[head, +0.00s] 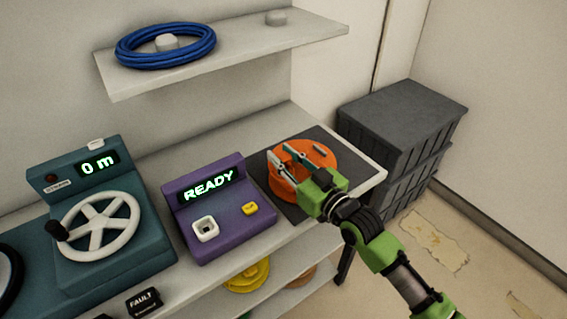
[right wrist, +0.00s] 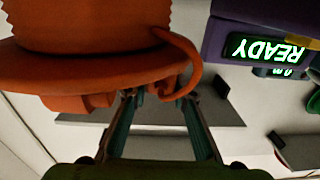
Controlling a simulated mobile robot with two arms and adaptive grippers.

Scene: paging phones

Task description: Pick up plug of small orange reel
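The small orange reel (head: 325,158) sits on a dark mat (head: 345,148) at the right end of the bench. In the right wrist view its orange flange (right wrist: 70,72) fills the upper left. An orange cable (right wrist: 196,65) curves off the reel and ends near my fingertips. The plug itself cannot be made out clearly there. My left gripper is out of view.
A purple box reading READY (head: 215,208) stands left of the reel. A teal unit with a handwheel (head: 97,220) is further left. A shelf with a blue cable coil (head: 165,45) hangs above. Stacked dark crates (head: 400,125) stand right of the bench.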

